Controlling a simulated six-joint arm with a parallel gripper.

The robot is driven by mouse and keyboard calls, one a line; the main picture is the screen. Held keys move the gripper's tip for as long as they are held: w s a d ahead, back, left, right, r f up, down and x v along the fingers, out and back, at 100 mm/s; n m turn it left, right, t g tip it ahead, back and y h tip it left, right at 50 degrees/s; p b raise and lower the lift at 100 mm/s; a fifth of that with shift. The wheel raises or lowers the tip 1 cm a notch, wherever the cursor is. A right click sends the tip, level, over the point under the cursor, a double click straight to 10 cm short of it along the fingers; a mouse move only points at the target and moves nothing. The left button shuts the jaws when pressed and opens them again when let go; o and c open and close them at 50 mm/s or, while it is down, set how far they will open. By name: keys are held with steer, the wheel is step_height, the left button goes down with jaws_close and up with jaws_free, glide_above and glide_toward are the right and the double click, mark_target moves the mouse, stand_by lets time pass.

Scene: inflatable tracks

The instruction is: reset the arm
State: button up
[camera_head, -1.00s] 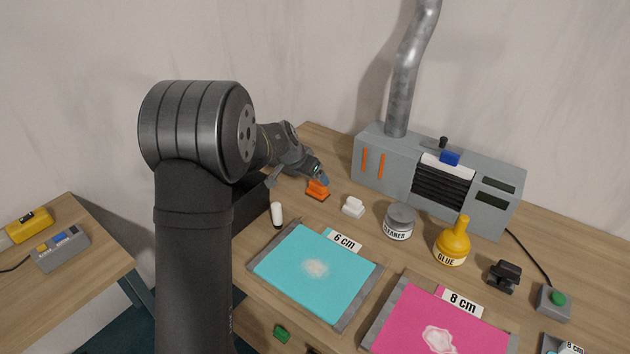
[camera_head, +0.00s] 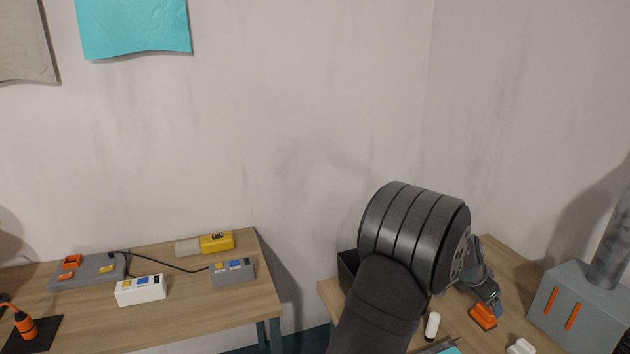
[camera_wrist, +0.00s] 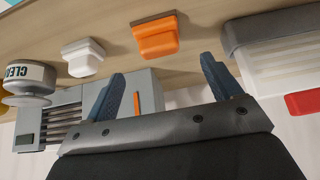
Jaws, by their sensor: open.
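My gripper (camera_wrist: 162,68) is open in the wrist view. Its two blue-grey fingers stand wide apart with nothing between them. In the head view my gripper (camera_head: 494,304) is small and partly hidden by my own arm. It is close to an orange block (camera_head: 483,317) on the right-hand table. The orange block also shows in the wrist view (camera_wrist: 155,40), beyond the fingertips and apart from them. A white block (camera_wrist: 83,57) lies beside it.
The grey machine (camera_head: 580,308) and a white cylinder (camera_head: 432,326) are near my arm. A cleaner tin (camera_wrist: 28,80) is at the wrist view's left edge. The left table (camera_head: 200,318) holds a yellow tool (camera_head: 217,243) and button boxes. A gap separates the tables.

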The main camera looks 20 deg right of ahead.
mark_target(488, 311)
steer(key=x, duration=0.9)
steer(key=shift+a+r, duration=0.1)
steer(key=shift+r, duration=0.05)
